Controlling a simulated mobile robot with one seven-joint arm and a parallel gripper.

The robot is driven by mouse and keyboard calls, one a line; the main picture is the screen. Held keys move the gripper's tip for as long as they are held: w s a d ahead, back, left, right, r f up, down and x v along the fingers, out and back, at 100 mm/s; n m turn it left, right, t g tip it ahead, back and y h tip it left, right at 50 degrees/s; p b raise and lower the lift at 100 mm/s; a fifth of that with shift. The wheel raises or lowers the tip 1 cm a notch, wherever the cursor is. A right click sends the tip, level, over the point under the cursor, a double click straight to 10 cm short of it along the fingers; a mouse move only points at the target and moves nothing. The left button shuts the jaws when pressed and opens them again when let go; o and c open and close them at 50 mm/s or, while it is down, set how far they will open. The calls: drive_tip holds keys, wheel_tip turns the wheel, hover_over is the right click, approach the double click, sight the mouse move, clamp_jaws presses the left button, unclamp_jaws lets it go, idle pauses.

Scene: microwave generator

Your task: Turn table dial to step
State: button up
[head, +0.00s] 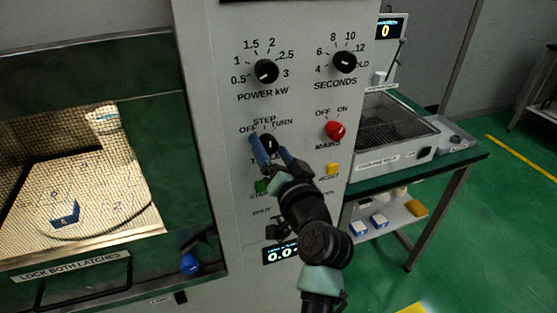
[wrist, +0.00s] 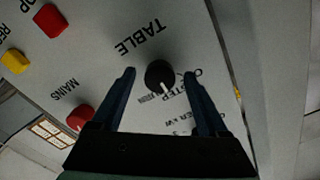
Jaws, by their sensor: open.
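The table dial (head: 268,142) is a small black knob on the grey control panel, under the power dial, with OFF, STEP and TURN printed around its top. In the wrist view the dial (wrist: 159,75) shows a white pointer line on its face, aimed towards the STEP and TURN print; I cannot tell exactly which mark it meets. My gripper (head: 269,149) is open in front of the dial. In the wrist view my gripper (wrist: 160,74) has one blue finger on each side of the knob, with gaps showing. Part of the label print is hidden behind the fingers.
Close by are the red mains knob (head: 336,130), yellow reset button (head: 333,169) and green start button (head: 262,186). Above are the power dial (head: 266,71) and seconds dial (head: 344,62). The lit oven chamber (head: 130,200) is left; a green bench (head: 462,163) stands right.

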drive_tip(key=b+v, duration=0.1)
drive_tip(key=v, duration=1.1)
drive_tip(key=shift+s+b, duration=0.35)
drive_tip(key=shift+s, duration=0.05)
drive_tip(key=shift+d, duration=0.15)
